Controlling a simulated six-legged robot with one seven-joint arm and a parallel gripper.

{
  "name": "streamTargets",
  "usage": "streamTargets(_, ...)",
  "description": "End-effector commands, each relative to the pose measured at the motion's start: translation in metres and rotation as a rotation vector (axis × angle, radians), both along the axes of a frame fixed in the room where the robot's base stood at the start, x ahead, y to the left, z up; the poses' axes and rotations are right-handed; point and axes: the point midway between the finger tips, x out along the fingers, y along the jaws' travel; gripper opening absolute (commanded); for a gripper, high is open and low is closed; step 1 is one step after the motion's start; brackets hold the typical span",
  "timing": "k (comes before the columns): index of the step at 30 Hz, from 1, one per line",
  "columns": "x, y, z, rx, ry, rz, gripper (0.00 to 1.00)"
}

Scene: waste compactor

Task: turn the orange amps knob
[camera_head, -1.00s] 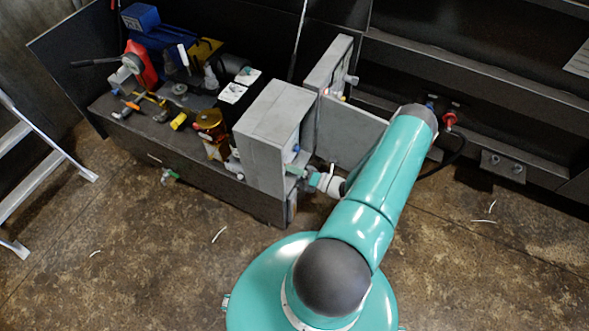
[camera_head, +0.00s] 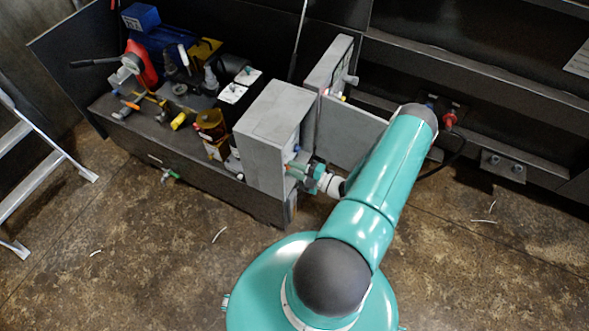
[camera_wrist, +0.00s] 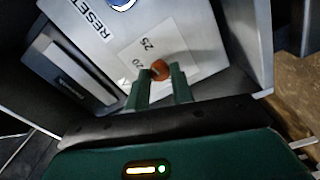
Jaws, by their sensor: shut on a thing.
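The orange amps knob (camera_wrist: 159,70) is in the upper middle of the wrist view, on a white dial plate with the numbers 20 and 25. My gripper (camera_wrist: 160,85) has its two green fingers on either side of the knob and is shut on it. In the head view my gripper (camera_head: 297,169) reaches the right-hand face of the grey control box (camera_head: 272,115). The knob is hidden there behind the fingers and the box edge.
A RESET label and blue button (camera_wrist: 122,4) sit beside the dial. The open grey door (camera_head: 352,132) stands right of the box. A cluttered workbench (camera_head: 165,140) lies left, and a ladder (camera_head: 40,170) stands far left.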

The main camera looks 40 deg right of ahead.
Motion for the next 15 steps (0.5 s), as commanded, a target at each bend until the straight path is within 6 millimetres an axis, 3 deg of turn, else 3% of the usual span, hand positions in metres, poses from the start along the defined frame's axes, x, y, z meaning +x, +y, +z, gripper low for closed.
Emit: streamTargets(15, -0.0001, -0.0009, 0.0001, 0.185, 0.068, -0.001, 0.01)
